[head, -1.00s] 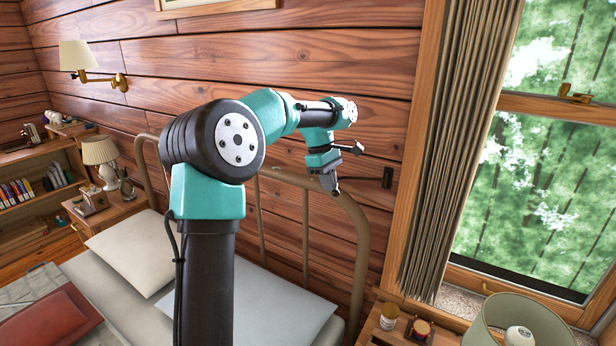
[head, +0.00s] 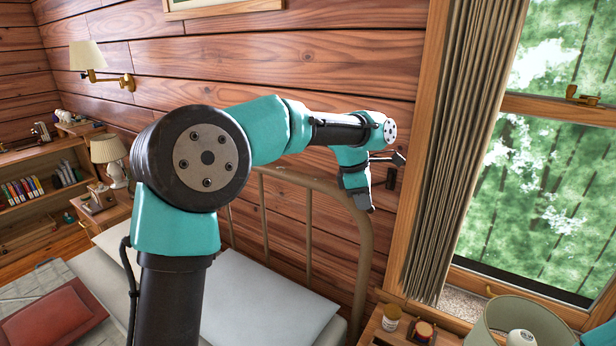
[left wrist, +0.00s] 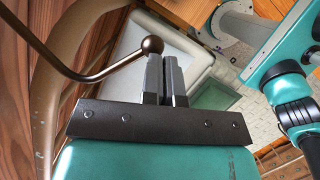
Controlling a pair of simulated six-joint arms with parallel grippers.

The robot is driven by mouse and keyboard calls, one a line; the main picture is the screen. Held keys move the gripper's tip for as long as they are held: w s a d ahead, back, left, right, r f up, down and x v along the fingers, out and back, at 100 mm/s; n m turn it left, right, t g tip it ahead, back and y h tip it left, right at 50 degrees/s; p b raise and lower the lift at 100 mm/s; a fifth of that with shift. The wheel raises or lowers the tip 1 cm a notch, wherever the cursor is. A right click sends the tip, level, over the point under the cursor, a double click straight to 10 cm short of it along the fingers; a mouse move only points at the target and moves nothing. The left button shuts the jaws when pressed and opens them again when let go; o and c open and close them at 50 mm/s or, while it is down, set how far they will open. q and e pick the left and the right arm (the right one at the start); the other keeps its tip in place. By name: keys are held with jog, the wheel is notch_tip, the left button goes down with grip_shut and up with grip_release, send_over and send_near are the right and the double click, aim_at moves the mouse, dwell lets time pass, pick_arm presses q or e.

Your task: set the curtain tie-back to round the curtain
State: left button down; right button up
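The pleated grey-brown curtain (head: 465,150) hangs straight down the left side of the window, with nothing seen around it. The curtain tie-back (left wrist: 152,45) is a thin bronze rod with a ball end. In the left wrist view the ball is right beside my left gripper's (left wrist: 166,60) fingertips; I cannot tell whether they touch. The two fingers are close together, with nothing seen between them. In the head view my left gripper (head: 363,203) hangs left of the curtain, in front of the wall, and a thin dark rod shows behind it. My right gripper is not seen.
The bed's metal headboard (head: 345,215) curves just below and behind my left gripper. A nightstand with small jars (head: 390,316) and a lamp (head: 525,325) stands below the window. A dark wall fitting (head: 390,178) sits beside the window frame.

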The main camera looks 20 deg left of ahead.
pick_arm(q)
jog(key=d, duration=1)
jog(key=shift+w+d, duration=0.2)
jog(key=shift+w, duration=0.15)
jog(key=shift+r, duration=0.1)
jog(key=v, duration=1.7)
jog(key=shift+w, duration=0.15)
